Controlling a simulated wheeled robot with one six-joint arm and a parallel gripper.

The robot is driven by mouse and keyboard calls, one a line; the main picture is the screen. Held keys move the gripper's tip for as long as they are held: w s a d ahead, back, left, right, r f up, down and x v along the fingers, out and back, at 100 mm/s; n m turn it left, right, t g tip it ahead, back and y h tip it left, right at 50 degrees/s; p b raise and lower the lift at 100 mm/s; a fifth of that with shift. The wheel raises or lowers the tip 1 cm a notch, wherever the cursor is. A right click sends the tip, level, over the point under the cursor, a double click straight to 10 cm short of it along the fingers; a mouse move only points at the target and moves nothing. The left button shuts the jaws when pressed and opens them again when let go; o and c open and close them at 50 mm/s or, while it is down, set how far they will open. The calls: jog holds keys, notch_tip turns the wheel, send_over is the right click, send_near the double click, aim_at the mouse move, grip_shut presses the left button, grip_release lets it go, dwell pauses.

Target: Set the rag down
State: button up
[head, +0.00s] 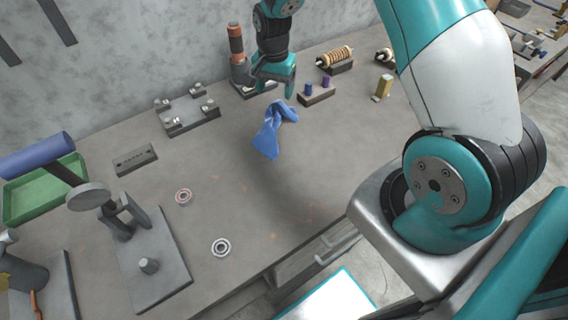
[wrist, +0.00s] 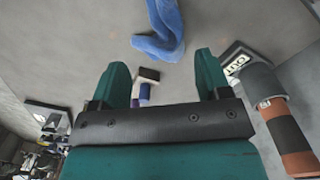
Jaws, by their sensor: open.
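The blue rag (head: 270,133) lies crumpled on the grey workbench (head: 300,190), a little in front of my gripper in the head view. My gripper (head: 275,86) is open with nothing between its fingers. In the wrist view the rag (wrist: 162,32) shows beyond the tips of the two teal fingers (wrist: 162,75), apart from them. The rag's top edge is cut off in that view.
A dark and copper cylinder (head: 237,45) stands close beside my gripper, and also shows in the wrist view (wrist: 277,110). A metal fixture plate (head: 188,117) is left. The bench's front middle is clear.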

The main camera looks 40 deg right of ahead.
notch_tip(320, 180, up, 13)
jog(key=b, duration=0.2)
jog(key=shift+f, duration=0.15)
jog(key=s+a+r+n+y, duration=0.1)
jog(key=s+a+r+n, duration=0.1)
jog(key=s+a+n, duration=0.4)
jog(key=s+a+r+n+y, duration=0.1)
jog(key=s+a+n, duration=0.5)
jog(key=s, duration=0.6)
jog(key=s+a+r+n+y, duration=0.2)
jog(key=s+a+r+n, duration=0.2)
jog(key=s, duration=0.5)
jog(key=shift+s+a+n, duration=0.4)
jog(key=shift+a+n, duration=0.6)
jog(key=shift+a, duration=0.15)
